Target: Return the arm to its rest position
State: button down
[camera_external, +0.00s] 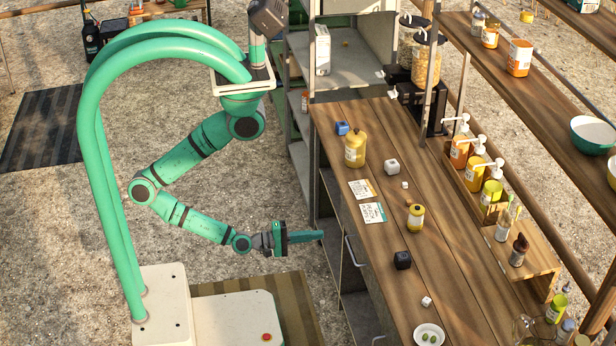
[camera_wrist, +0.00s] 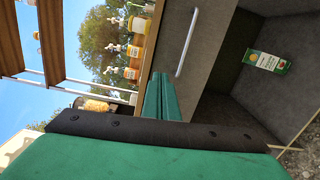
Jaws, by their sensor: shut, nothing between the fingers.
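My gripper (camera_external: 305,237) is at the end of my green arm, in front of the left edge of the wooden counter (camera_external: 318,120). Its fingers are shut and empty, pointing right toward the counter front. My arm hangs bent below its mount, with the gripper roughly level. In the wrist view, the shut green fingers (camera_wrist: 163,97) point at the counter's drawer front and an open shelf. The fingers look apart from the counter.
On the counter are a yellow bottle (camera_external: 355,149), a smaller yellow jar (camera_external: 416,217), a black cube (camera_external: 402,260), and a white plate (camera_external: 429,335). A carton (camera_wrist: 267,62) stands in the lower shelf. The gravel left of my arm is mostly free.

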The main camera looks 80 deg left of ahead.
jog(key=s+a+r+m+g, duration=0.1)
jog(key=a+r+m, duration=0.2)
jog(key=a+m, duration=0.3)
jog(key=s+a+r+m+g, duration=0.1)
jog(key=a+r+m, duration=0.2)
jog(key=m, duration=0.9)
jog(key=a, duration=0.3)
jog(key=shift+s+a+r+y, duration=0.15)
jog(key=shift+r+y, duration=0.15)
jog(key=c, duration=0.5)
grip_release()
jog(key=shift+m, duration=0.3)
jog(key=shift+c, duration=0.2)
jog(key=o, duration=0.5)
jog(key=shift+t, duration=0.3)
jog(key=d+f, duration=0.7)
jog(key=shift+s+d+f, duration=0.3)
jog(key=shift+s+f, duration=0.05)
jog(key=shift+s, duration=0.05)
jog(key=shift+o, duration=0.2)
jog(key=s+d+f+t, duration=0.15)
jog(key=d+f, duration=0.35)
jog(key=d, duration=0.6)
jog(key=w, duration=1)
jog(key=shift+r, duration=0.15)
